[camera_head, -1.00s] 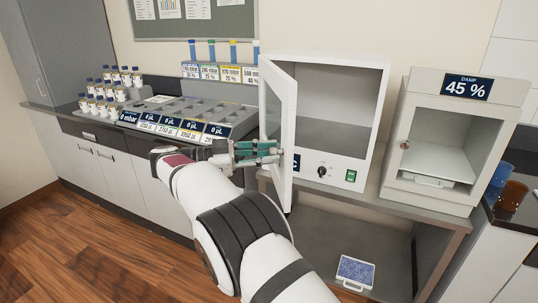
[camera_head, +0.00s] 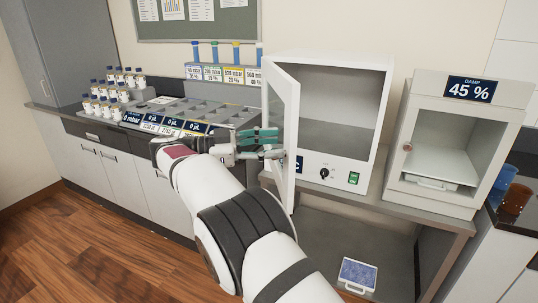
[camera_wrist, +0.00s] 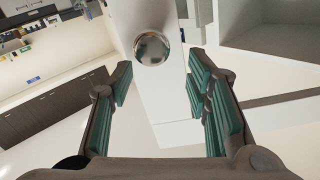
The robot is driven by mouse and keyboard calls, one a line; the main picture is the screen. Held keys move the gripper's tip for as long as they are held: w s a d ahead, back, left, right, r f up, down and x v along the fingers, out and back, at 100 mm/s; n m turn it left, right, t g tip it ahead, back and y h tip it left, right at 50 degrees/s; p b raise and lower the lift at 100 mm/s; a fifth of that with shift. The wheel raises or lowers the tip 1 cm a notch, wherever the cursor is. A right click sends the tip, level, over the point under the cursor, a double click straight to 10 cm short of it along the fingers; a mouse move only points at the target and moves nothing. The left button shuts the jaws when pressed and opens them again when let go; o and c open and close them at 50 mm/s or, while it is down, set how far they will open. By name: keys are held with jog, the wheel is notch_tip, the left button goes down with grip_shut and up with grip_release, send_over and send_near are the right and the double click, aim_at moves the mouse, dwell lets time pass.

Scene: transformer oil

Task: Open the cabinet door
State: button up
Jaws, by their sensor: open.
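The white cabinet (camera_head: 332,165) stands on the bench, and its interior shows on the right of the wrist view (camera_wrist: 270,38). Its windowed door (camera_head: 290,185) stands open, swung out on the cabinet's left side towards me. In the wrist view, the door's face (camera_wrist: 158,90) carries a round metal knob (camera_wrist: 152,48). My gripper (camera_head: 268,143) is beside the left face of the door, with its green-padded fingers apart. In the wrist view, my gripper (camera_wrist: 160,80) is open and empty. The knob appears just beyond and between the fingertips; contact cannot be told.
A second cabinet (camera_head: 462,150), with a "45 %" display, stands to the right on the same bench (camera_head: 425,213). A grey rack (camera_head: 200,112) and several small bottles (camera_head: 112,85) are on the left counter. A blue-topped device (camera_head: 357,273) lies below the bench.

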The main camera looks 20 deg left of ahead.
aim_at(287, 115)
notch_tip(287, 115, up, 7)
dwell(0.3)
